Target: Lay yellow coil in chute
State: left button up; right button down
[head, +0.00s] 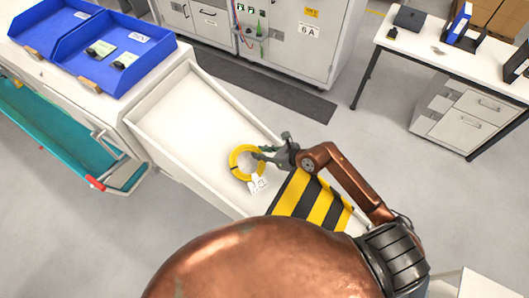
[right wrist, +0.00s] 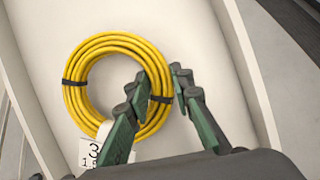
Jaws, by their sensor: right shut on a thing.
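The yellow coil (head: 235,157) is a round bundle of cable with black ties and a white tag (head: 258,184). In the head view it appears within the white chute (head: 185,115), between its side walls. In the right wrist view the coil (right wrist: 75,98) lies flat against the view of the chute floor (right wrist: 205,40); I cannot tell whether it touches. My right gripper (head: 259,153) is shut on the coil's right side. In the wrist view its fingers (right wrist: 160,82) straddle the cable near a black tie. My left gripper is not in view.
Blue trays (head: 105,45) stand on a white worktop at the upper left. The chute's lower end has a black-and-yellow striped part (head: 310,203). Grey cabinets (head: 290,40) stand behind. A white desk (head: 430,45) stands at the right, with open floor between.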

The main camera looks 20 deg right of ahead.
jog(key=shift+w+a+f, duration=0.2)
jog(key=shift+w+f, duration=0.05)
jog(key=shift+f, duration=0.15)
jog(key=c, duration=1.6)
grip_release()
jog(key=v, duration=1.2)
jog(key=shift+s, duration=0.15)
jog(key=shift+f, duration=0.1)
